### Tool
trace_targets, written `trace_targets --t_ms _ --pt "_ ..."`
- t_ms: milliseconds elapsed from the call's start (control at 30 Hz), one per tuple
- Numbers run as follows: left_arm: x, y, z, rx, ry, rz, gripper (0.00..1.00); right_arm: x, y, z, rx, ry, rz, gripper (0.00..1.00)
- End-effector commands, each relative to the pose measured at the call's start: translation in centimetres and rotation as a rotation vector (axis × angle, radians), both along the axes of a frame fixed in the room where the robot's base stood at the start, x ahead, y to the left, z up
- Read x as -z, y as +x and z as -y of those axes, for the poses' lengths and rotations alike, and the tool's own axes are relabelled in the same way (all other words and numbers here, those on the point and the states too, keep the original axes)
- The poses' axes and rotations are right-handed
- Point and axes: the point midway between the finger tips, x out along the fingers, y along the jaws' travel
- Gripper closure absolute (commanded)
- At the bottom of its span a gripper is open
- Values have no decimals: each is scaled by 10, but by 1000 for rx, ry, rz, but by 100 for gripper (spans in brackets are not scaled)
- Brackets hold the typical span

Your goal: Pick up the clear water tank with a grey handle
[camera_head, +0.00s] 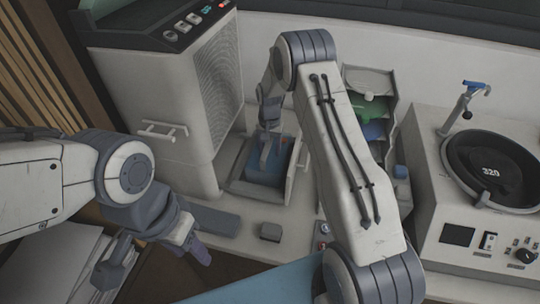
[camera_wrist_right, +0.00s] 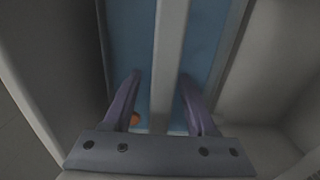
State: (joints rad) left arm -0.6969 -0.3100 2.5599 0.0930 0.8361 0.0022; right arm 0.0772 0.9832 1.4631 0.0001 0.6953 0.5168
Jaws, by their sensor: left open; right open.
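The water tank (camera_head: 266,173) looks blue through its clear walls and sits low in a recess at the base of the tall white machine. In the right wrist view the blue tank (camera_wrist_right: 205,35) lies below, and its grey handle (camera_wrist_right: 170,45) runs as a bar up the middle. My right gripper (camera_wrist_right: 160,77) is open, with one finger on each side of the handle; contact cannot be told. In the head view my right gripper (camera_head: 269,125) comes down over the tank and partly hides the handle. My left gripper (camera_head: 155,262) is open and empty, well left of the tank.
The tall white machine (camera_head: 160,105) with a side handle stands left of the tank. Pale walls flank the tank closely. A unit with a round black basin (camera_head: 490,168) and tap is at right. A small grey block (camera_head: 270,232) lies in front.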

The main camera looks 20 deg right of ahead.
Motion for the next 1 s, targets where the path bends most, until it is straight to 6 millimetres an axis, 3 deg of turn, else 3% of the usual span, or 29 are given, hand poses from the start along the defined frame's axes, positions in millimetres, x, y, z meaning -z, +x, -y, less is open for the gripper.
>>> trace_targets --t_ms 100,200,267,667,1000 --pt "1 0 0 0 0 0 50 0 0 0 0 0 0 43" --pt "1 0 0 0 0 0 50 0 0 0 0 0 0 81" --pt "1 0 0 0 0 0 50 0 0 0 0 0 0 100" --pt "3 0 0 0 0 0 50 -5 1 0 0 0 4 100" --pt "27 0 0 0 0 0 50 -67 2 0 0 -1 7 100"
